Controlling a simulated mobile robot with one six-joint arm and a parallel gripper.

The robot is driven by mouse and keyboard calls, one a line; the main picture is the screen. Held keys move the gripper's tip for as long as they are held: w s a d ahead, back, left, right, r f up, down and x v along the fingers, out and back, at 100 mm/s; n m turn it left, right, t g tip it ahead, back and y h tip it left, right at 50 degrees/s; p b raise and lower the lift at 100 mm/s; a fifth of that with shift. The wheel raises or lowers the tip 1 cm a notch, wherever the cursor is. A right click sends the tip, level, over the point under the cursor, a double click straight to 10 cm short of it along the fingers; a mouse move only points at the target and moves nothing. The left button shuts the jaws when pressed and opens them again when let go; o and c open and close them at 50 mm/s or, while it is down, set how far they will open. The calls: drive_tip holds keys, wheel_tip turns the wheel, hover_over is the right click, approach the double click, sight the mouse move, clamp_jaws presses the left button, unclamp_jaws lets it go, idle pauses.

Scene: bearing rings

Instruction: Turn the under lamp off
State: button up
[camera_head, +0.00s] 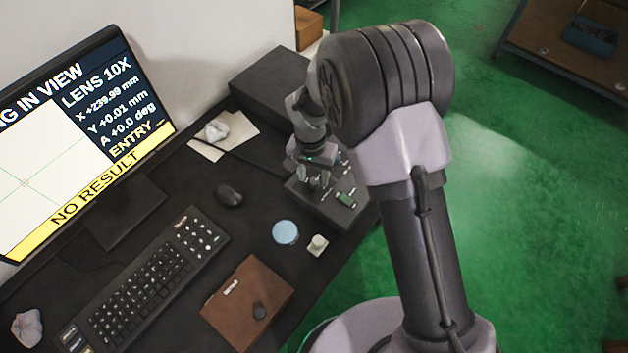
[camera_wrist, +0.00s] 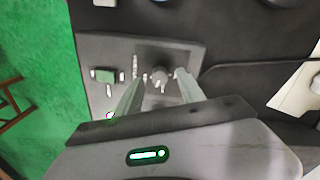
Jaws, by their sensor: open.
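A dark control base (camera_head: 320,205) stands at the right edge of the desk in the head view. It carries a green switch (camera_head: 346,199), which also shows in the wrist view (camera_wrist: 104,75). In the wrist view a dark round knob (camera_wrist: 160,72) and small pale marks or levers lie on the panel (camera_wrist: 100,48). My gripper (camera_wrist: 160,76) is open above the panel, its two fingers to either side of the knob. I cannot tell whether they touch it. In the head view my gripper (camera_head: 316,178) partly hides the panel. Labels are too small to read, and no lamp is clearly visible.
A monitor (camera_head: 80,130) reads "NO RESULT". A keyboard (camera_head: 150,280), mouse (camera_head: 229,195), brown notebook (camera_head: 230,310), blue disc (camera_head: 286,232) and small pale block (camera_head: 317,245) lie on the desk. A dark box (camera_head: 270,85) stands behind the base.

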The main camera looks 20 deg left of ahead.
drive_tip(key=shift+f, duration=0.7)
drive_tip(key=shift+c, duration=0.5)
clamp_jaws()
